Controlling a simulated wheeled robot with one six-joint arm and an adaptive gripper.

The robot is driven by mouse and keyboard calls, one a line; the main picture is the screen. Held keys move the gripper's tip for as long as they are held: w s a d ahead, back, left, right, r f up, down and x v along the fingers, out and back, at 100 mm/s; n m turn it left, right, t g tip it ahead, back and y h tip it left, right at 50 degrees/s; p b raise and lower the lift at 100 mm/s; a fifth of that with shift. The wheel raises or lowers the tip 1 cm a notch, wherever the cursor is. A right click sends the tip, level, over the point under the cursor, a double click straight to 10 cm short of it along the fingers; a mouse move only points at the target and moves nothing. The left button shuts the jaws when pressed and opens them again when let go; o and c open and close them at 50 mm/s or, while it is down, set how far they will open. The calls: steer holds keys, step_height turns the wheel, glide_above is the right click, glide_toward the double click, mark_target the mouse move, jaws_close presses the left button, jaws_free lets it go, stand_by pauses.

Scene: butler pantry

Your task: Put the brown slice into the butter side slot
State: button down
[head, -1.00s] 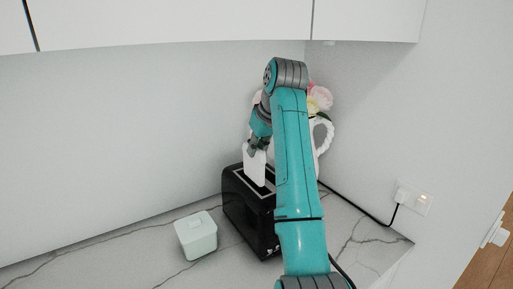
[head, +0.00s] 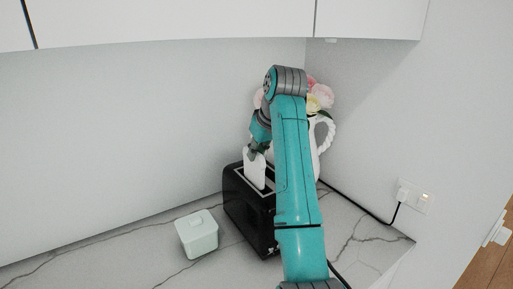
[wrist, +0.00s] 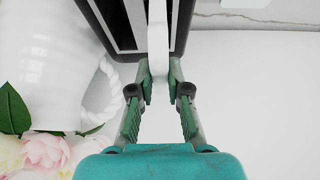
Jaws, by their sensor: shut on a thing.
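My gripper (head: 257,152) is shut on a slice (head: 254,170), which looks pale, nearly white, rather than brown. In the wrist view the slice (wrist: 158,45) is an upright thin edge between the fingertips (wrist: 160,82). The black toaster (head: 245,215) stands on the counter below, with long slots in its top. The slice is upright over the toaster's top, its lower end at the slots; how deep it sits, and in which slot, I cannot tell. The toaster (wrist: 96,22) also shows in the wrist view. A pale green lidded butter dish (head: 198,238) stands left of the toaster.
A white vase (head: 322,150) with a twisted handle and pink flowers (head: 320,96) stands close behind the toaster, partly hidden by my arm. A black cord runs to a wall socket (head: 413,197). White cupboards (head: 180,22) hang above. The counter left of the butter dish is clear.

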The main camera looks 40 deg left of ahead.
mark_target(263, 159)
steer(key=shift+f, duration=3.2)
steer(key=c, duration=1.1)
jaws_free()
steer(key=shift+o, duration=0.2)
steer(key=shift+r, duration=0.1)
steer(key=v, duration=0.7)
steer(key=shift+d+r, duration=0.1)
steer(key=shift+d, duration=0.05)
